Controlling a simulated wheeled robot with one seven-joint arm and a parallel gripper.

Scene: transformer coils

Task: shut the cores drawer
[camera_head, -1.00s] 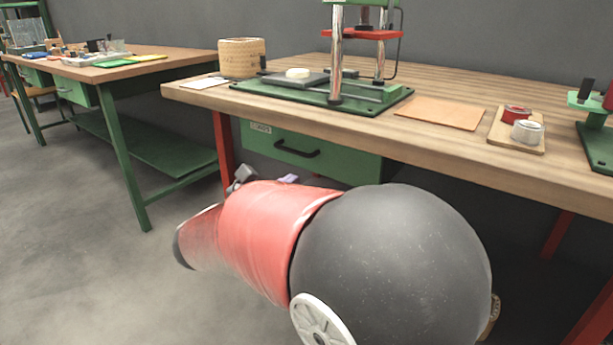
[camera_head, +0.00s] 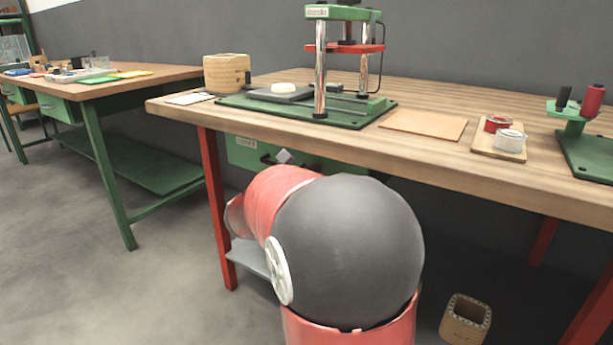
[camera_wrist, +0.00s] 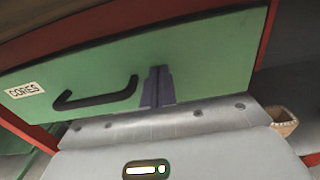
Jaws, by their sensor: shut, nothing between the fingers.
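The cores drawer (camera_head: 243,150) is a green-fronted drawer under the near workbench's top, partly hidden by my arm in the head view. In the wrist view its green front (camera_wrist: 200,62) fills the upper middle, with a "CORES" label (camera_wrist: 24,90) at left and a black bar handle (camera_wrist: 95,99). My gripper (camera_wrist: 157,72) has its fingers together and empty. The fingertips are at the drawer front, just right of the handle; I cannot tell whether they touch it. The front sits close under the bench top, but whether it is fully shut is not clear.
The bench top (camera_head: 430,165) overhangs the drawer, with a red leg (camera_head: 216,210) at its left. A green press (camera_head: 335,107) and a wooden basket (camera_head: 227,73) stand on top. A square wooden bin (camera_head: 466,318) is on the floor. Open floor lies at left.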

